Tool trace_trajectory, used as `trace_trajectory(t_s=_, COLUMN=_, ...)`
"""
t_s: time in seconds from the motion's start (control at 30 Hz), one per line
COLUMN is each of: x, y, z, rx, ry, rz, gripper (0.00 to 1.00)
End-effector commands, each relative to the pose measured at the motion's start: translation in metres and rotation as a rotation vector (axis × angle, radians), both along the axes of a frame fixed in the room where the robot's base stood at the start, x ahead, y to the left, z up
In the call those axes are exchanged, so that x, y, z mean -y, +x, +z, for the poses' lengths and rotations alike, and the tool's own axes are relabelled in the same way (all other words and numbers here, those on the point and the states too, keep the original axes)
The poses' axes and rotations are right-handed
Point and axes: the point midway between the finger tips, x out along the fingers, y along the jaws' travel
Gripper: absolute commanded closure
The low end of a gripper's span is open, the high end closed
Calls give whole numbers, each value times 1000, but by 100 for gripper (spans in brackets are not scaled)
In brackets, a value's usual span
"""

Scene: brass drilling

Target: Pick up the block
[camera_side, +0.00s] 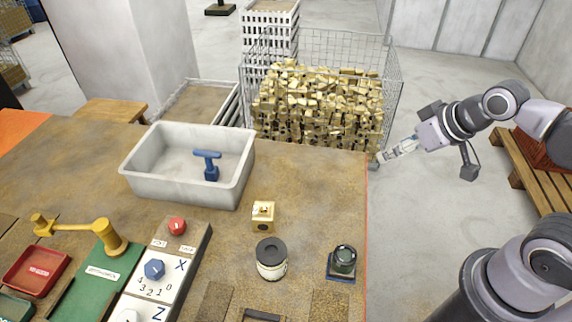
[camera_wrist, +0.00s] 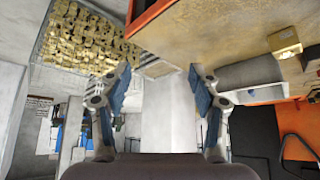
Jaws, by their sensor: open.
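A brass block (camera_side: 263,216) sits alone on the brown worktable, right of the middle, with a hole in its front face. It also shows at the upper right of the wrist view (camera_wrist: 285,42). My gripper (camera_side: 382,158) is off the table's right edge, near the wire basket's lower right corner and well apart from the block. In the wrist view its two blue-padded fingers (camera_wrist: 158,90) are spread with nothing between them.
A wire basket (camera_side: 392,95) full of brass pieces stands behind the table. A white bin (camera_side: 135,180) holding a blue tool is left of the block. A jar (camera_side: 271,262) and a small dark fixture (camera_side: 342,262) stand in front. A control panel (camera_side: 150,275) lies left.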

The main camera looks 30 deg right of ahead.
Motion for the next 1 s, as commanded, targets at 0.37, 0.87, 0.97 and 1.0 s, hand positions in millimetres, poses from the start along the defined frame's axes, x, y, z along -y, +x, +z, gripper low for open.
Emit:
trace_trajectory(t_s=0.37, x=0, y=0, z=0, rx=0, ry=0, rz=0, gripper=32)
trace_trajectory(t_s=0.87, x=-40, y=29, z=21, rx=-106, ry=-200, rz=426, gripper=32)
trace_trajectory(t_s=0.97, x=-62, y=43, z=27, rx=-152, ry=-296, rz=653, gripper=32)
trace_trajectory(t_s=1.0, x=-72, y=48, z=29, rx=-169, ry=-332, rz=743, gripper=32)
